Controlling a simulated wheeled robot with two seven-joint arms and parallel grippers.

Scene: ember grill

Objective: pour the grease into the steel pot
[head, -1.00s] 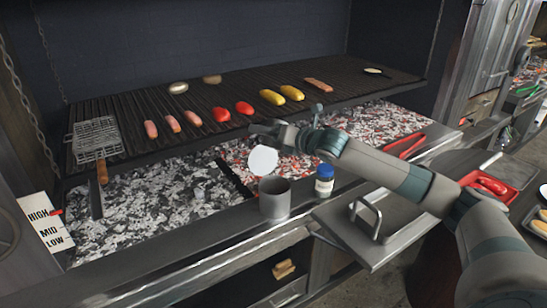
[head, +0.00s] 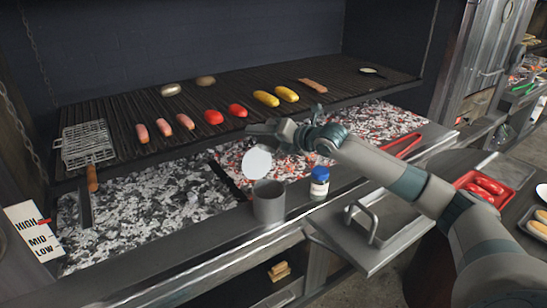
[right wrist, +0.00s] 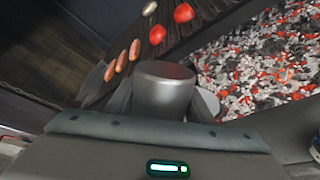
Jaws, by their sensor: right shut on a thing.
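The steel pot (head: 269,203), a grey cylinder, stands upright on the grill's front ledge. My right gripper (head: 256,131) is above and slightly left of it, over the coals' front edge. In the right wrist view, the gripper is shut around a smooth grey metal cup (right wrist: 163,92), apparently the grease container. In the head view, a pale round face (head: 257,163) shows just below the gripper, tilted and apart from the pot's rim. I cannot tell whether it is the cup's mouth or grease. No falling stream is clear. The pot's inside is mostly hidden. My left gripper is not in view.
A blue-capped jar (head: 319,183) stands close right of the pot. Behind are glowing coals (head: 235,160) and the raised grate (head: 330,100) with sausages, red and yellow vegetables. A wire basket (head: 84,146) lies at left. A steel lid with a handle (head: 361,222) is at right.

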